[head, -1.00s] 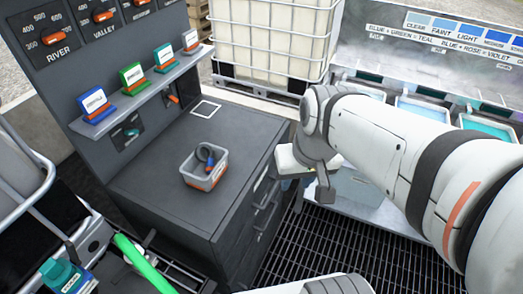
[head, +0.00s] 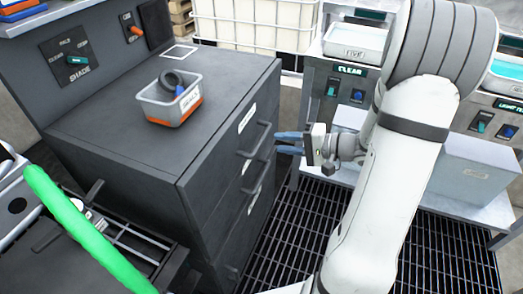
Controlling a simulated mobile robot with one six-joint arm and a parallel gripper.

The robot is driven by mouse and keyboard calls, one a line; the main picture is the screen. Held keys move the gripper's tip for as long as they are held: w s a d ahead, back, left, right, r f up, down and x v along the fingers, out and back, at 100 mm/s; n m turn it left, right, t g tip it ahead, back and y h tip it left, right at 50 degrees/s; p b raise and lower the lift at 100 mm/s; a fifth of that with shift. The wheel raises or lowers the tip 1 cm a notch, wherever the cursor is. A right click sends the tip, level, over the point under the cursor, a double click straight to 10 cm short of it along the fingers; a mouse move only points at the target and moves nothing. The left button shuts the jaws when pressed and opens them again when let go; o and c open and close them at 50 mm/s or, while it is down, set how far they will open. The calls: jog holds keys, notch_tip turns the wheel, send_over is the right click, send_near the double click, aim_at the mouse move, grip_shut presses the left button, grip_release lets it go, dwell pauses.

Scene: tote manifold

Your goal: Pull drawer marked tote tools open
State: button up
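The dark grey drawer cabinet (head: 190,160) stands left of centre in the head view, its drawer fronts facing right. Its top drawer has a white label (head: 247,118) and a dark bar handle (head: 256,140). A lower handle (head: 258,177) and more white labels show below. The label lettering is too small and slanted to read, so I cannot tell which is tote tools. The drawers look shut. My gripper (head: 288,143) has blue fingers pointing left at the top handle, close to its right end. The fingers look parted with nothing between them. I cannot tell whether they touch the handle.
A clear bin with an orange base (head: 172,110) holds a dark coiled item on the cabinet top. A green tube (head: 80,225) lies at lower left. A grey box (head: 472,172) sits on a shelf at right. Dark floor grating (head: 300,225) lies clear before the drawers.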

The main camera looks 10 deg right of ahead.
aim_at(262, 138)
jog(key=x, duration=0.5)
jog(key=b+x, duration=0.1)
jog(key=x, duration=0.1)
jog(key=shift+w+d+f, duration=0.1)
jog(key=shift+w+f, duration=0.25)
jog(key=shift+w, duration=0.2)
grip_shut()
